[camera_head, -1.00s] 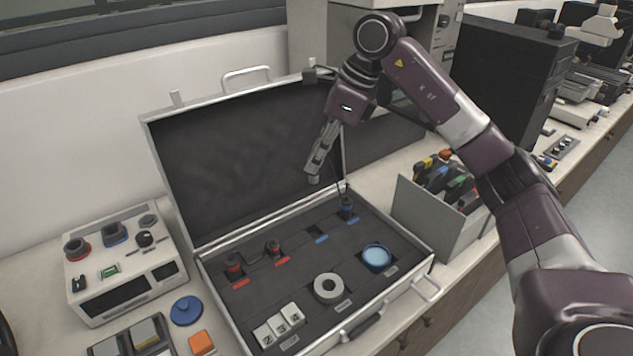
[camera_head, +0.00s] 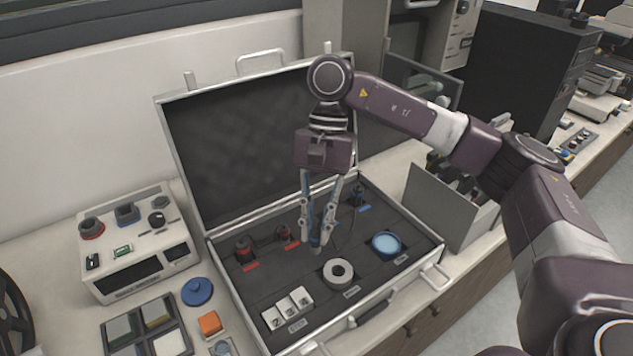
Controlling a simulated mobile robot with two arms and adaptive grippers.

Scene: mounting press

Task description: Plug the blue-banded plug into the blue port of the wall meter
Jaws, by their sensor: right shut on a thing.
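My right gripper (camera_head: 317,240) points down into the open case, its fingertips closed around a small dark plug with some blue (camera_head: 316,243), largely hidden by the fingers. A second dark and blue plug (camera_head: 358,195) stands in the case behind it, to the right; a thin dark cable shows between them. A white instrument box (camera_head: 137,245) stands left of the case. It has a red-ringed socket (camera_head: 91,228), a blue one (camera_head: 127,213) and a black knob (camera_head: 157,218) on top. I cannot tell whether it is the wall meter. My left gripper is out of view.
The open case (camera_head: 225,262) also holds red plugs (camera_head: 244,248), a grey ring (camera_head: 338,273), a blue disc (camera_head: 387,243) and numbered white blocks (camera_head: 288,307). A blue lid (camera_head: 197,291) and an orange block (camera_head: 209,323) lie left of it. A grey bin (camera_head: 440,205) stands right.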

